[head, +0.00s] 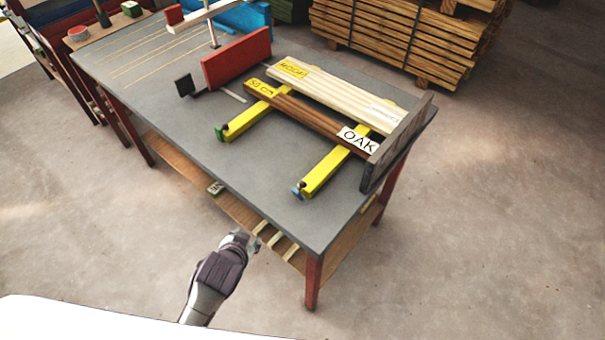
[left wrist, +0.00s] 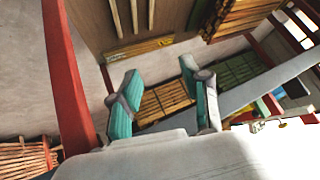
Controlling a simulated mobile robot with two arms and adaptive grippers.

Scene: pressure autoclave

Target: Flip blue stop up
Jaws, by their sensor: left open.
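The blue stop (head: 298,192) is a small piece at the near end of the right yellow bar (head: 325,172), by the table's front edge. Whether it is up or down is too small to tell. A green stop (head: 219,133) sits at the near end of the left yellow bar (head: 247,118). My left gripper (head: 246,240) is below and left of the blue stop in the head view, in front of the table and apart from it. In the left wrist view its two teal fingers (left wrist: 160,75) are spread with nothing held between them. The blue stop is not seen there.
The grey table (head: 270,190) has a lower shelf (head: 185,168) with wooden strips. A brown OAK board (head: 315,122) and a pale board (head: 335,95) lie across the bars. A dark upright panel (head: 395,145) stands at the right end. Floor in front is clear.

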